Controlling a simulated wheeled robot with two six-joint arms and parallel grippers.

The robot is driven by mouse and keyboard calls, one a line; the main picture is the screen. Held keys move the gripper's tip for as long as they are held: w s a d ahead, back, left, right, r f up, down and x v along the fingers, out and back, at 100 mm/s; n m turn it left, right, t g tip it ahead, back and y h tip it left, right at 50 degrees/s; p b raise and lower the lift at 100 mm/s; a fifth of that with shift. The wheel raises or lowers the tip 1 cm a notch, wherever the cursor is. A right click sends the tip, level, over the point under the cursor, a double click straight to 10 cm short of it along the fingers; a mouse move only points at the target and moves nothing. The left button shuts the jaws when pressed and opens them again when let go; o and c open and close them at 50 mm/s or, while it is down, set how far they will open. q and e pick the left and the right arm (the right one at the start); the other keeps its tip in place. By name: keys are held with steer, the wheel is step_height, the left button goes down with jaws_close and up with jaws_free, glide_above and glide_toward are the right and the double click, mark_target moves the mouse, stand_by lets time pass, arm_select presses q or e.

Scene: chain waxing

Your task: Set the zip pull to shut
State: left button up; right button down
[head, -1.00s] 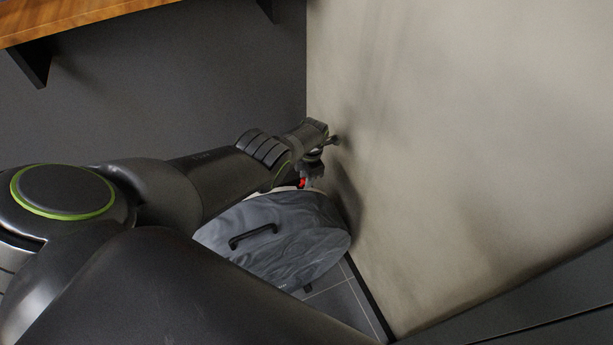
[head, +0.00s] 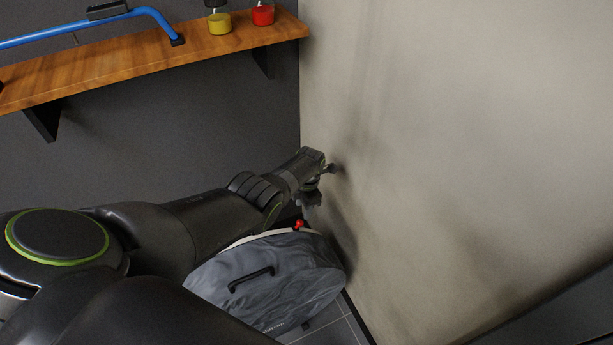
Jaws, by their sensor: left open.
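A grey fabric bag (head: 300,282) with a black handle (head: 251,279) stands on the floor by the light wall. A small red piece, which looks like the zip pull (head: 299,224), shows at the bag's top rim near the wall. My left gripper (head: 312,200) is just above and slightly right of the red piece, small and dark, apart from it in the picture. It is open and seems to hold nothing. My left arm covers the left part of the bag and its rim. My right gripper does not show.
A light wall (head: 460,150) rises close on the right of my left gripper. A wooden shelf (head: 130,65) is above left, with a blue frame (head: 85,30), a yellow item (head: 219,23) and a red item (head: 263,15). Tiled floor (head: 330,328) shows below the bag.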

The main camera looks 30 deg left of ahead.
arm_select(q)
step_height(320, 180, up, 10)
steer(key=p, duration=0.3)
steer(key=shift+w+d+r+p, duration=0.15)
steer(key=shift+w+d+p, duration=0.2)
steer(key=shift+w+p, duration=0.1)
